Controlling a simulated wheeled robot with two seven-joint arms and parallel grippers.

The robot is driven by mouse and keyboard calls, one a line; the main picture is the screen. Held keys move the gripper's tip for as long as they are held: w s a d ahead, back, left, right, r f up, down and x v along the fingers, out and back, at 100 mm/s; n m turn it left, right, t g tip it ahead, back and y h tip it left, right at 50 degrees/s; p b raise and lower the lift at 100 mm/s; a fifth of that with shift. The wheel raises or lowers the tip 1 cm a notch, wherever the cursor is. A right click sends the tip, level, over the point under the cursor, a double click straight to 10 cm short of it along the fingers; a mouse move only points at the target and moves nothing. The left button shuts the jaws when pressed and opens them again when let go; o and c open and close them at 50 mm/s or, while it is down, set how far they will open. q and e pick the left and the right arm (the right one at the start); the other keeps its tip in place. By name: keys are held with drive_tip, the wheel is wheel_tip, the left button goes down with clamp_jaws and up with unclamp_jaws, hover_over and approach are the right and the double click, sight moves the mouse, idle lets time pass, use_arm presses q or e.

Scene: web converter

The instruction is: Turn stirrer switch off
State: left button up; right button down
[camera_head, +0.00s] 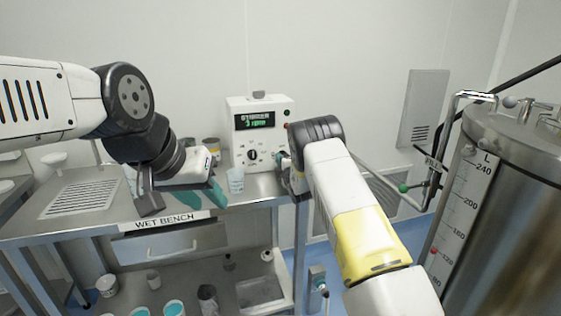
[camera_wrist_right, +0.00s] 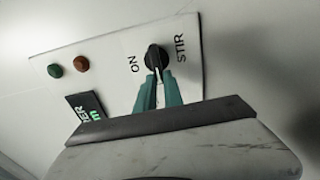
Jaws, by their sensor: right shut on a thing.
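The white stirrer control box (camera_head: 262,112) stands on the bench, and its lit display (camera_head: 254,121) reads "STIRRER" with what looks like "3 rpm". In the right wrist view the black stirrer switch (camera_wrist_right: 156,56) sits between the labels "ON" and "STIR". My right gripper (camera_wrist_right: 157,82) has its teal fingertips closed on the switch knob. In the head view the right gripper (camera_head: 282,160) is at the box's right side, mostly hidden by my arm. My left gripper (camera_head: 212,192) hangs over the bench, left of the box, and its finger gap is unclear.
The bench (camera_head: 110,228) is labelled "WET BENCH". A large steel tank (camera_head: 510,210) stands at the right. The lower shelf holds several containers. Red and green buttons or lamps sit near the switch.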

drive_tip(key=c, duration=1.5)
unclamp_jaws()
drive_tip(key=shift+o, duration=0.2)
drive_tip(key=shift+v, duration=3.95)
drive_tip(key=s+d+r+m+g+h, duration=0.25)
drive_tip(key=d+r+m, duration=0.45)
drive_tip(key=r, duration=0.4)
drive_tip(key=s+d+r+m+g+h, duration=0.1)
drive_tip(key=s+d+r+m+g, duration=0.35)
drive_tip(key=s, duration=0.75)
drive_tip(key=s+d+r+m+g, duration=0.1)
drive_tip(key=s+m, duration=0.4)
drive_tip(key=s, duration=1.2)
drive_tip(key=s+d+r+m+g, duration=0.1)
drive_tip(key=s+r+m+g, duration=0.2)
drive_tip(key=s, duration=1.5)
drive_tip(key=shift+m, duration=0.85)
